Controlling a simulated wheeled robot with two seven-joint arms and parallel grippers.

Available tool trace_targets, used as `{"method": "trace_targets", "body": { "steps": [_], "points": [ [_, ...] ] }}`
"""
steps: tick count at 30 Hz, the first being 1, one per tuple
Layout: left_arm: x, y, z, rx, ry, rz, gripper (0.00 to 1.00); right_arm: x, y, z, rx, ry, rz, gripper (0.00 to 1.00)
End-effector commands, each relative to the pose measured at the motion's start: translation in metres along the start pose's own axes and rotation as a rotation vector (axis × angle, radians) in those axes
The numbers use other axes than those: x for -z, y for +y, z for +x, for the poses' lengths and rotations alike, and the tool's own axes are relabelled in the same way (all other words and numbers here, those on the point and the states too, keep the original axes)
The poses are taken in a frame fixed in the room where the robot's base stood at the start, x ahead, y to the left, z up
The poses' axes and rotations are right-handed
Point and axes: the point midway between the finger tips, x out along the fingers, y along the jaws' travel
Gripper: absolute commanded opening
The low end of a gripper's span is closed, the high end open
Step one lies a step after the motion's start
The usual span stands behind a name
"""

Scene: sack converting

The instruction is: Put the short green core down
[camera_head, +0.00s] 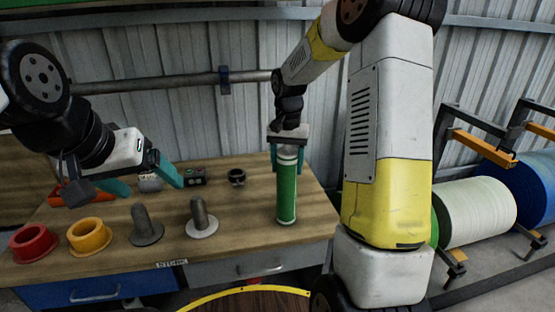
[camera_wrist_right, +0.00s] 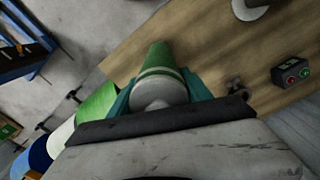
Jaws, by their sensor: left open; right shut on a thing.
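The short green core (camera_head: 287,193) is a green cylinder with pale bands and a pale top end. It stands upright at the right part of the wooden bench, and its lower end looks to be at the bench top; I cannot tell whether it touches. My right gripper (camera_head: 287,158) is shut on its upper end from above. In the right wrist view the core (camera_wrist_right: 158,75) sits between the teal fingers (camera_wrist_right: 160,95). My left gripper (camera_head: 145,180) is open and empty above the left part of the bench.
Large rolls (camera_head: 478,208) stand at right.

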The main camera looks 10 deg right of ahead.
Motion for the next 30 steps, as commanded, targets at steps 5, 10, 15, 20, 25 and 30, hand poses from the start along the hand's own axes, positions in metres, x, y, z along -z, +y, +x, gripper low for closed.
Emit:
{"method": "trace_targets", "body": {
  "steps": [5,10,15,20,25,30],
  "points": [
    [0.0,0.0,0.0,0.0,0.0,0.0,0.83,0.0,0.0,0.0,0.001,0.002,0.0,0.0],
    [0.0,0.0,0.0,0.0,0.0,0.0,0.83,0.0,-0.001,0.003,0.0,0.0,-0.001,0.0],
    [0.0,0.0,0.0,0.0,0.0,0.0,0.83,-0.001,0.0,0.003,0.0,0.0,0.0,0.79],
    [0.0,0.0,0.0,0.0,0.0,0.0,0.83,0.0,0.0,0.003,0.0,0.0,0.0,0.79],
    [0.0,0.0,0.0,0.0,0.0,0.0,0.83,0.0,0.0,0.001,0.001,0.001,0.0,0.79],
    [0.0,0.0,0.0,0.0,0.0,0.0,0.83,0.001,-0.001,-0.021,0.001,0.005,0.0,0.79]
  ]
}}
